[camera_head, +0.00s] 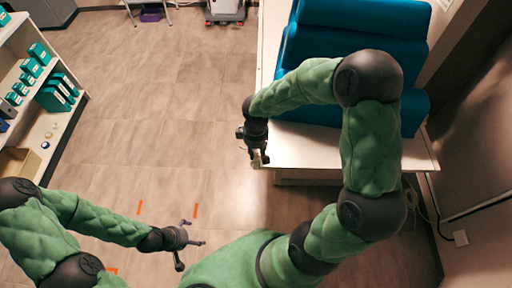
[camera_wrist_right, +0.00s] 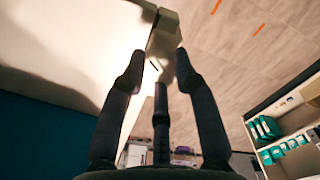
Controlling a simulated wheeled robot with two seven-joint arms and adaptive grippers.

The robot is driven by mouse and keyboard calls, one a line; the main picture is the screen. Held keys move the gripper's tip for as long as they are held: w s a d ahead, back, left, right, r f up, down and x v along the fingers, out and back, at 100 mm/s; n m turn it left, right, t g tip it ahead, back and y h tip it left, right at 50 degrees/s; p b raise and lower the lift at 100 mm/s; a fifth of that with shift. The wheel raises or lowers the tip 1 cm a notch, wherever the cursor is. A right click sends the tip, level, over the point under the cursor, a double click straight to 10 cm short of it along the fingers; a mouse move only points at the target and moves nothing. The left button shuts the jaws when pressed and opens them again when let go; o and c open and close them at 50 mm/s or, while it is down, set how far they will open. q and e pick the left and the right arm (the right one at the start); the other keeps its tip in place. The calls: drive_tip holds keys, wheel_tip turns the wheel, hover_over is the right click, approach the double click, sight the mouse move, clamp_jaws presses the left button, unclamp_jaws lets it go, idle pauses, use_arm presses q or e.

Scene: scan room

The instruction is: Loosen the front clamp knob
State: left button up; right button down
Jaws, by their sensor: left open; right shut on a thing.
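My right gripper (camera_head: 257,157) is at the left edge of the white table (camera_head: 310,152), pointing down beside its near corner. In the right wrist view its dark fingers (camera_wrist_right: 158,72) close around the end of a pale beige block-like piece (camera_wrist_right: 163,35) at the table edge, which looks like the front clamp. The knob itself is mostly hidden between the fingers, and I cannot make out its shape. My left gripper (camera_head: 188,243) is open and empty over the floor at the lower left, well apart from the table.
Blue cushions (camera_head: 345,55) lie on the table. A white shelf (camera_head: 62,118) with teal boxes stands at the left. Orange marks (camera_head: 195,209) are on the floor. A wheeled machine (camera_head: 225,12) stands at the back. The floor between shelf and table is clear.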

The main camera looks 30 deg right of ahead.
sight(255, 152)
drive_tip(key=n+p, duration=0.2)
drive_tip(key=n, duration=0.2)
drive_tip(key=shift+r, duration=0.1)
drive_tip(key=shift+n+p, duration=0.85)
drive_tip(key=shift+n, duration=0.85)
drive_tip(key=c, duration=1)
unclamp_jaws()
drive_tip(key=shift+o, duration=0.2)
wheel_tip(255, 152, up, 12)
